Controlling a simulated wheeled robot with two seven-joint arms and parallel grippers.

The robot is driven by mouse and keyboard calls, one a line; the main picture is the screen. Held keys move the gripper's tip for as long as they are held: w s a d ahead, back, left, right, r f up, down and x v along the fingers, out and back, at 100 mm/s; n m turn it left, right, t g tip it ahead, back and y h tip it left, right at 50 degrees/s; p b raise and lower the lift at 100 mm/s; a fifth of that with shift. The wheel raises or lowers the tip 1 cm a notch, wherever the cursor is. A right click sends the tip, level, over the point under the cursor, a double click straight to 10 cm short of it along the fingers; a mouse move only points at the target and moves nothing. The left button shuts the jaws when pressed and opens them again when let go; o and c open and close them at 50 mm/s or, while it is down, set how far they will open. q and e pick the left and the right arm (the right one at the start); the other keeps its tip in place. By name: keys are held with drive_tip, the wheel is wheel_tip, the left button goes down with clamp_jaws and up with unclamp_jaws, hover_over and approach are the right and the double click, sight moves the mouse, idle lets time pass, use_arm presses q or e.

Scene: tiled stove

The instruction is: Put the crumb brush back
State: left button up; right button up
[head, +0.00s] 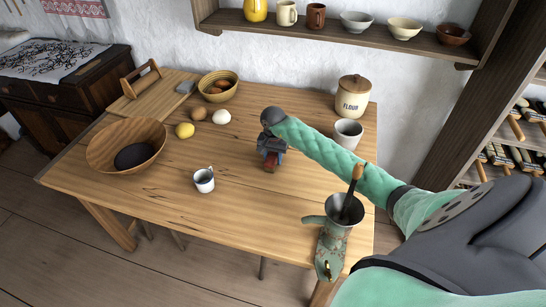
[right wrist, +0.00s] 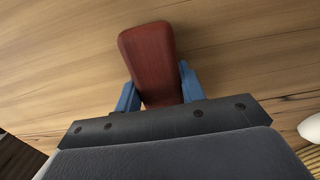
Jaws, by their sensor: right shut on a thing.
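The crumb brush is a reddish-brown, rounded block (right wrist: 150,58) held between the two blue fingers of my right gripper (right wrist: 158,84) in the right wrist view. In the head view, my right gripper (head: 270,154) is over the middle of the wooden table, shut on the brush, and only a small red-brown part of the brush (head: 271,163) shows below the fingers. Its bristles are hidden. I cannot tell whether the brush touches the tabletop. My left gripper is in neither view.
The table (head: 240,205) holds a wooden bowl (head: 104,150), a lemon (head: 185,130), eggs, a small cup (head: 203,180), a flour jar (head: 352,97), a white cup (head: 347,133) and a green metal jug (head: 332,240). A rack with wooden-handled things (head: 515,155) stands right.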

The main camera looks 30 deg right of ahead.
sight(273, 154)
drive_tip(key=shift+f, duration=0.1)
drive_tip(key=o, duration=1.1)
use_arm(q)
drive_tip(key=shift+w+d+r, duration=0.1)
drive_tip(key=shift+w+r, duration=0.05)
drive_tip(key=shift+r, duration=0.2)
use_arm(e)
drive_tip(key=shift+r, duration=0.3)
drive_tip(key=shift+r+b, duration=0.25)
drive_tip(key=shift+b, duration=0.05)
wheel_tip(273, 154, up, 10)
drive_tip(key=b, duration=0.4)
drive_tip(key=shift+r, duration=0.15)
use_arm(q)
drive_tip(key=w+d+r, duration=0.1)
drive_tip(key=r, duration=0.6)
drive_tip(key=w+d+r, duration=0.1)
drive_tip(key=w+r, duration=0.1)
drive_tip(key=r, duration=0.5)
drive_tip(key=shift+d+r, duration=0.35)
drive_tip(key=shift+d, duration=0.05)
use_arm(e)
drive_tip(key=shift+r, duration=0.4)
